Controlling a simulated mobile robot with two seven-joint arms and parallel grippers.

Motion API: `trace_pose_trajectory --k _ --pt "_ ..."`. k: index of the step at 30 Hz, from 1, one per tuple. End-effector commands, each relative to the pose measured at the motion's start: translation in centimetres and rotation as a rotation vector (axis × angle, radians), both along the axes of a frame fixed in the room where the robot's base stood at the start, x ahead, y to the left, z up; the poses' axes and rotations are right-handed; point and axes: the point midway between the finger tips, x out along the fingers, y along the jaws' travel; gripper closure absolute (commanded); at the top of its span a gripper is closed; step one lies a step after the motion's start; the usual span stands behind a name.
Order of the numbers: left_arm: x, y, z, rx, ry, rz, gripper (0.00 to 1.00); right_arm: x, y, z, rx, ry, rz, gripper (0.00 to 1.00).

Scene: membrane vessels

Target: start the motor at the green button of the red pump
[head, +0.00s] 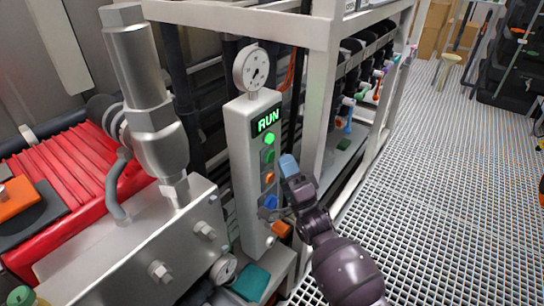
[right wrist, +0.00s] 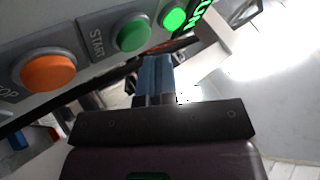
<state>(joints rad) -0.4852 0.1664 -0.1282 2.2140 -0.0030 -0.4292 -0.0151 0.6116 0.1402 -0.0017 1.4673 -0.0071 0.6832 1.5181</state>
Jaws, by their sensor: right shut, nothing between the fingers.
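The red pump (head: 75,175) lies at the left of the head view, with a grey metal block in front of it. A pale control post (head: 240,150) stands to its right. Its RUN display (head: 266,121) glows green, and a round lamp (head: 268,139) below it is bright green. The green START button (head: 268,156) sits under the lamp; it also shows in the right wrist view (right wrist: 131,35). The orange STOP button (right wrist: 48,71) is beside it. My right gripper (head: 289,166) is shut and empty, its blue fingertips just right of the START button. I cannot tell whether they touch the post.
A pressure gauge (head: 251,68) tops the post. A blue knob (head: 270,202) and an orange part (head: 280,229) are low on it. A white frame (head: 318,110) with rows of vessels stands right behind. Open grated floor (head: 440,170) lies to the right.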

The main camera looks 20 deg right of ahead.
Motion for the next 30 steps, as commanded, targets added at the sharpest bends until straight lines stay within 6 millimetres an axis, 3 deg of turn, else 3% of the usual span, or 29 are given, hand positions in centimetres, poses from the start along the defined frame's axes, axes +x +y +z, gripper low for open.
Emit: trace_pose_trajectory --k 7,22,30 --pt "0.1 0.0 0.2 0.0 -0.005 0.0 0.4 -0.3 -0.2 0.1 -0.001 0.0 -0.001 1.0" --pt "1.1 0.0 2.2 0.0 -0.046 0.0 0.4 -3.4 -2.7 0.2 -0.002 -0.002 0.0 1.0" --pt "1.2 0.0 2.3 0.0 -0.05 0.0 0.4 -4.0 -3.1 0.0 0.0 0.0 0.0 1.0"
